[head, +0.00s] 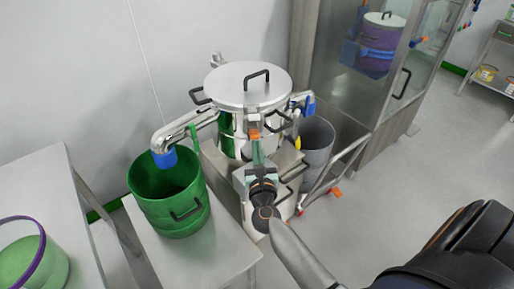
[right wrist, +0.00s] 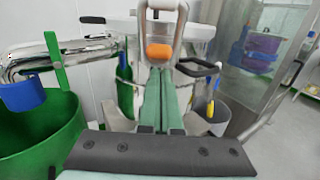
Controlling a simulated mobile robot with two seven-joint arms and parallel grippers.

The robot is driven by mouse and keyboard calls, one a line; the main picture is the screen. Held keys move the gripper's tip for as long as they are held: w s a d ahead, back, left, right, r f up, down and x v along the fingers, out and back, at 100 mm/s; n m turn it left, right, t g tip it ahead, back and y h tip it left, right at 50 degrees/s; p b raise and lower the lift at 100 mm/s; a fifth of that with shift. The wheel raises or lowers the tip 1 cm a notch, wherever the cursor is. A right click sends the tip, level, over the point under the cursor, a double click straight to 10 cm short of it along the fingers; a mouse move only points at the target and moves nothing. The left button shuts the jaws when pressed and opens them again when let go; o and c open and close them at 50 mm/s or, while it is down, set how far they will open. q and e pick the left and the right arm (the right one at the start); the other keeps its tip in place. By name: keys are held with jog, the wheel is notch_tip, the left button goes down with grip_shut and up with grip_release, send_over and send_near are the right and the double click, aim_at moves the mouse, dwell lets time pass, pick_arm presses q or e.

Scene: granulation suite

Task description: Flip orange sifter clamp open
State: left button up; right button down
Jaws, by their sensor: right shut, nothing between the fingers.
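The steel sifter (head: 247,86) stands in the middle of the head view, with a lid and a black handle on top. Its orange clamp part (head: 254,134) is on the front side. In the right wrist view the orange clamp piece (right wrist: 159,51) sits inside a metal loop, straight beyond my fingertips. My right gripper (head: 258,148) has pale green fingers pressed together and empty, pointing at the clamp. In the right wrist view its fingertips (right wrist: 159,72) appear just below the orange piece; I cannot tell whether they touch. My left gripper is not in view.
A green bucket (head: 164,205) stands on a white table at left, under a steel spout with a blue end (head: 165,158). A grey bin (head: 316,150) stands right of the sifter. A glass-fronted cabinet (head: 345,85) is behind. Open floor lies at right.

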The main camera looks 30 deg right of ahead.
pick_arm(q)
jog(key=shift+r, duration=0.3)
pick_arm(e)
jog(key=shift+r, duration=0.5)
jog(key=shift+r, duration=0.2)
